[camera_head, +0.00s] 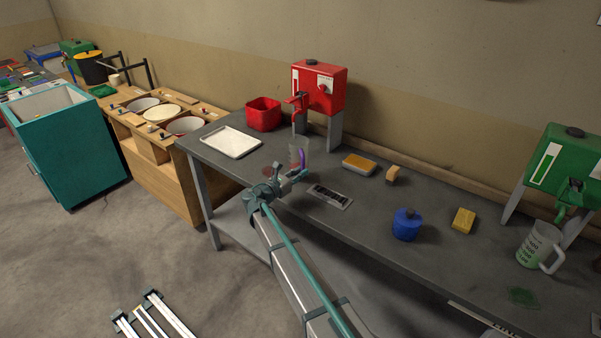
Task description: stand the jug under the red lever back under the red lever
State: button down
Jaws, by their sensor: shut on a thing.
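The red dispenser (327,84) stands on legs at the back of the grey bench, with its red lever and spout (298,100) on the front left. A clear jug (294,150) with a purple part (302,160) is just in front of and below the spout, and looks upright. My gripper (296,176) reaches it from the front and is shut on it, low on its near side. The fingers are small here and partly cover the jug's lower part. I cannot tell whether its base touches the bench.
A white tray (231,141) and red bin (263,114) are left of the jug. A dark-marked plate (330,196), orange-topped sponge (358,165) and tan block (392,174) lie to the right. Farther right are a blue container (406,225), yellow sponge (463,220), green dispenser (568,165) and another jug (538,245).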

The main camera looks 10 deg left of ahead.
jog(key=f, duration=0.1)
jog(key=w+f, duration=0.1)
jog(key=f+b, duration=0.1)
jog(key=shift+w+a, duration=0.2)
jog(key=shift+w, duration=0.1)
jog(key=shift+w+a+r, duration=0.15)
jog(key=shift+w+a, duration=0.05)
jog(key=shift+w, duration=0.6)
jog(key=shift+w+a+f+p, duration=0.1)
jog(key=shift+w+a, duration=0.4)
jog(key=shift+w, duration=1.45)
jog(key=shift+w+a+f+p, duration=0.15)
jog(key=shift+w+a, duration=0.3)
jog(key=shift+w, duration=1.55)
jog(key=shift+w+a+p, duration=0.1)
jog(key=shift+w+a, duration=0.4)
jog(key=shift+w, duration=1.45)
jog(key=shift+f, duration=0.5)
jog(key=c, duration=1.1)
grip_release()
jog(key=shift+o, duration=0.2)
jog(key=shift+s+a, duration=0.1)
jog(key=shift+s, duration=0.05)
